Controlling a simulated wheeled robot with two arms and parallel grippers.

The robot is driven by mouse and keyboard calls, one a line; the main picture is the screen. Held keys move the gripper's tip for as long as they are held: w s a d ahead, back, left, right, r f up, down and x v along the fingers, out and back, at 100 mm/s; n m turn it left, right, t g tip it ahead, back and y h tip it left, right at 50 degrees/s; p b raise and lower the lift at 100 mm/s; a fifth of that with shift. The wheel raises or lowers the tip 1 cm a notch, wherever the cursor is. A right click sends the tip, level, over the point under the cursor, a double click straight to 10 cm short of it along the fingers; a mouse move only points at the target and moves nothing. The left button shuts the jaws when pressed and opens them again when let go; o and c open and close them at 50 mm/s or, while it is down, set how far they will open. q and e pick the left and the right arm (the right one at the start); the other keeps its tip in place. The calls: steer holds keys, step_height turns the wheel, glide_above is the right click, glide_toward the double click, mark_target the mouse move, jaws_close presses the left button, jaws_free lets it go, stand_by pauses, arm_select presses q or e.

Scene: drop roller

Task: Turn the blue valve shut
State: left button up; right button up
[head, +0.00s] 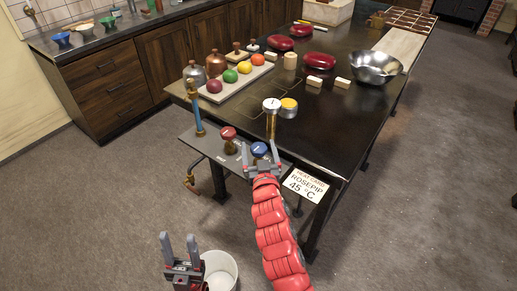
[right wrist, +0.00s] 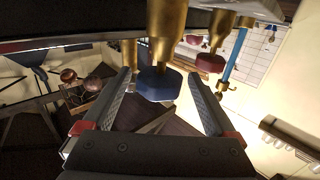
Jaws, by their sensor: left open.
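The blue valve (head: 259,149) has a faceted blue knob with a white mark, on a small grey shelf at the near end of the dark table. In the right wrist view its knob (right wrist: 158,85) sits on a brass stem between the spread fingers. My right gripper (head: 261,157) is open around the blue knob, one finger to each side with gaps; it shows in the right wrist view too (right wrist: 160,76). My left gripper (head: 179,244) is open and empty, low at the front left, away from the valves.
A red valve (head: 228,133) stands just left of the blue one, with a blue upright pipe (head: 195,108) beyond it. A white-topped brass post (head: 271,105) rises behind. A white bucket (head: 219,270) is beside my left gripper.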

steer(key=shift+s, duration=0.1)
steer(key=s+d, duration=0.2)
steer(key=s, duration=1.5)
steer(key=shift+d+p, duration=0.3)
steer(key=shift+p, duration=0.1)
